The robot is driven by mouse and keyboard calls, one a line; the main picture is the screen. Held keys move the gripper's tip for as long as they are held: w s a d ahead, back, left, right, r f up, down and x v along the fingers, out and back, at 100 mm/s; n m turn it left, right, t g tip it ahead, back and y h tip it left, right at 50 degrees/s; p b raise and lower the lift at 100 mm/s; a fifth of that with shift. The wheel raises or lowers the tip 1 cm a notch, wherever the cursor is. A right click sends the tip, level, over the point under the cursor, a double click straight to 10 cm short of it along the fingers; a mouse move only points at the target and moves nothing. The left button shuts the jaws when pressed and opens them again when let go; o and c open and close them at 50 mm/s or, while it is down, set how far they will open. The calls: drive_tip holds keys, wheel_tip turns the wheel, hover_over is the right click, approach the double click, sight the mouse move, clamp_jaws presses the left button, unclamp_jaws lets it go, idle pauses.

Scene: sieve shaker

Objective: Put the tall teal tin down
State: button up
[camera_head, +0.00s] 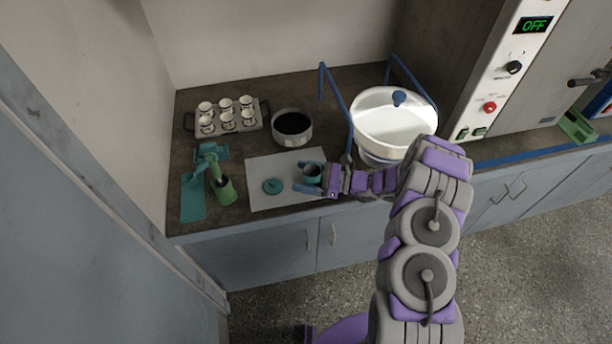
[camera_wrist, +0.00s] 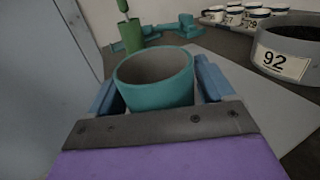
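The teal tin (camera_wrist: 155,90) is an open cylinder, upright, between the two blue fingers of my gripper (camera_wrist: 158,88). Both fingers are close against its sides in the wrist view. In the head view the tin (camera_head: 313,171) is over the right part of a pale grey mat (camera_head: 263,197), with my gripper (camera_head: 308,180) reaching it from the right. The inside that shows looks grey and empty. Its base is hidden in the wrist view, so I cannot tell whether it touches the mat.
A teal lid-like disc (camera_head: 271,186) lies on the mat. A dark-filled pot (camera_head: 292,127) labelled 92 stands behind; a tray of cups (camera_head: 262,112) is back left. A green device (camera_head: 222,188) stands left, and a white bowl (camera_head: 394,122) in a blue frame (camera_head: 336,87) is right.

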drive_tip(key=shift+a, duration=0.1)
drive_tip(key=d+p, duration=0.1)
drive_tip(key=d, duration=0.3)
drive_tip(key=s+d+p, duration=0.1)
drive_tip(key=d, duration=0.3)
drive_tip(key=d+p, duration=0.1)
drive_tip(key=d, duration=0.3)
drive_tip(key=shift+s+d, duration=0.15)
